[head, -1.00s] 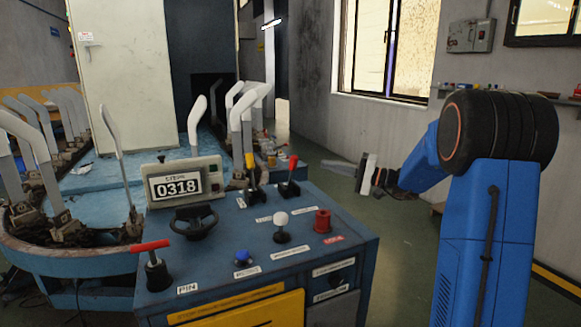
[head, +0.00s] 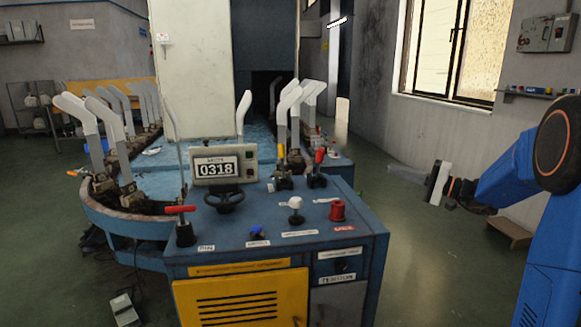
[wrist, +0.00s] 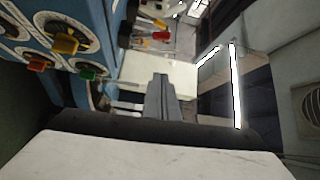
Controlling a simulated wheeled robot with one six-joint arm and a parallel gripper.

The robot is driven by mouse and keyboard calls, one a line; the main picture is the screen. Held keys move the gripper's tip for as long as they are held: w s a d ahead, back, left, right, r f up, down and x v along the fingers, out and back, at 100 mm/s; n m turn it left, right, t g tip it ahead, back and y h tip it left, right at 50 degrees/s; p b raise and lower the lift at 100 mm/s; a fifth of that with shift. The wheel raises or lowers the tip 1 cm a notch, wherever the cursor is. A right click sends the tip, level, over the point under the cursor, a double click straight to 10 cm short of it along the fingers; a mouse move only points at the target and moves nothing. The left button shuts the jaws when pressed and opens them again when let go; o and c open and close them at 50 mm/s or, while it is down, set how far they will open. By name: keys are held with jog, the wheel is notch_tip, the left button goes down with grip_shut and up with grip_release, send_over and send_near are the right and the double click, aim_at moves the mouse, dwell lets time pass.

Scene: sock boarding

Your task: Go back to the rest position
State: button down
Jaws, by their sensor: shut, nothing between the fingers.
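My gripper (head: 408,174) is at the right in the head view, out over the floor to the right of the control console. Its fingers are together and point left, with nothing held. In the wrist view the closed fingers (wrist: 163,98) stand in the middle, and a pale slab fills the bottom edge. My blue arm reaches in from the right edge of the head view.
The blue console (head: 365,235) has levers, knobs and a display (head: 217,168) reading 0318. Upright white sock forms (head: 72,108) ring the machine behind it. A pedal (head: 125,309) lies on the floor at lower left. A small wooden step (head: 510,232) stands by the right wall.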

jog(key=s+a+f+n+g+h, duration=0.2)
jog(key=s+a+f+g, duration=0.15)
jog(key=s+a, duration=0.6)
jog(key=s+a+f+n+g+h, duration=0.15)
jog(key=s+a+g+h, duration=0.35)
jog(key=s, duration=0.8)
jog(key=s+d+f+h, duration=0.2)
jog(key=s+d+f, duration=0.1)
jog(key=s, duration=0.4)
jog(key=s+d+f+n+t+h, duration=0.1)
jog(key=s+d+f+h, duration=0.1)
jog(key=s, duration=0.6)
jog(key=s+d+f+n+t+h, duration=0.1)
jog(key=s+d+f+h, duration=0.2)
jog(key=s, duration=0.5)
notch_tip(320, 180, down, 2)
jog(key=shift+s+d+f+h, duration=0.1)
jog(key=shift+s+d+h, duration=0.15)
jog(key=shift+h, duration=0.45)
jog(key=shift+n, duration=0.25)
